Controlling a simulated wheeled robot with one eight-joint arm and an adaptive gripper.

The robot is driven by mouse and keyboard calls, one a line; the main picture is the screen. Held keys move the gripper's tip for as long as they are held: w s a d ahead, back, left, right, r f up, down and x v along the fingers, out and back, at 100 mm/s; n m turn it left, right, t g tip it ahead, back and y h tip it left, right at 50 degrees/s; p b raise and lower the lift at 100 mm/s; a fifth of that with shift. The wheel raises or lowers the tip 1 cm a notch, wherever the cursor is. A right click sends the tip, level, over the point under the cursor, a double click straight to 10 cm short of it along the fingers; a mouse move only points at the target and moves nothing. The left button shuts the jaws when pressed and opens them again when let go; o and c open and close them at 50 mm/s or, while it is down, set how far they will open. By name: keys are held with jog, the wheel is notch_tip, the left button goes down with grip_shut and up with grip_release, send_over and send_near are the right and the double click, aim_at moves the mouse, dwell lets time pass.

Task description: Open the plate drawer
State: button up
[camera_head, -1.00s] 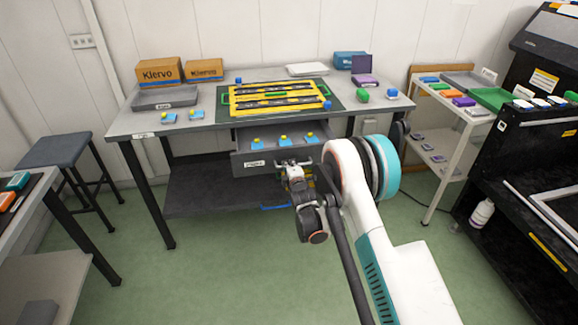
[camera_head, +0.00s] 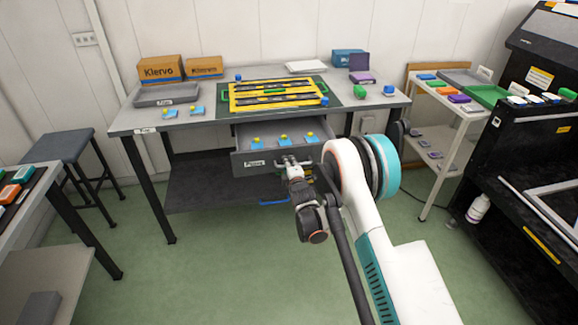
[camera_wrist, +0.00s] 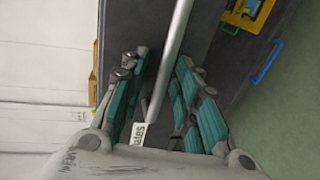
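The plate drawer (camera_head: 277,164) under the middle table stands pulled out, with several blue plates with yellow knobs (camera_head: 284,141) inside. Its grey front carries a white label, and the wrist view shows the end of that label (camera_wrist: 138,133), reading "ates". My gripper (camera_head: 291,163) is at the drawer's front, by the handle. In the wrist view the pale handle bar (camera_wrist: 175,40) runs between the teal-padded fingers of my gripper (camera_wrist: 162,65). The fingers stand apart, with gaps visible beside the bar. My wrist hides part of the handle in the head view.
The table top (camera_head: 215,127) above bears a yellow frame (camera_head: 277,94) on a green mat. A dark lower shelf (camera_head: 205,188) lies below the drawer, with a blue-handled yellow item (camera_wrist: 247,14) near my gripper. A white cart (camera_head: 440,150) stands right. Green floor in front is clear.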

jog(key=v, duration=0.7)
jog(key=shift+s, duration=0.25)
jog(key=shift+d, duration=0.1)
jog(key=s+d+r+m+g+h, duration=0.1)
jog(key=d+r+m, duration=0.25)
jog(key=r, duration=0.35)
jog(key=s+d+r+m+g+h, duration=0.15)
jog(key=d+r, duration=0.25)
jog(key=r, duration=0.4)
jog(key=s+d+r+m+g, duration=0.1)
jog(key=s+d+r+m, duration=0.5)
jog(key=s+d+r, duration=0.3)
jog(key=s+d+r+m+g+h, duration=0.1)
jog(key=s+d+m, duration=0.3)
jog(key=s, duration=1.3)
jog(key=s+d+m+g, duration=0.3)
jog(key=s+d+m, duration=0.2)
jog(key=s, duration=1.1)
jog(key=shift+s+r+m+h, duration=0.35)
jog(key=shift+s+m, duration=0.05)
jog(key=shift+m, duration=0.2)
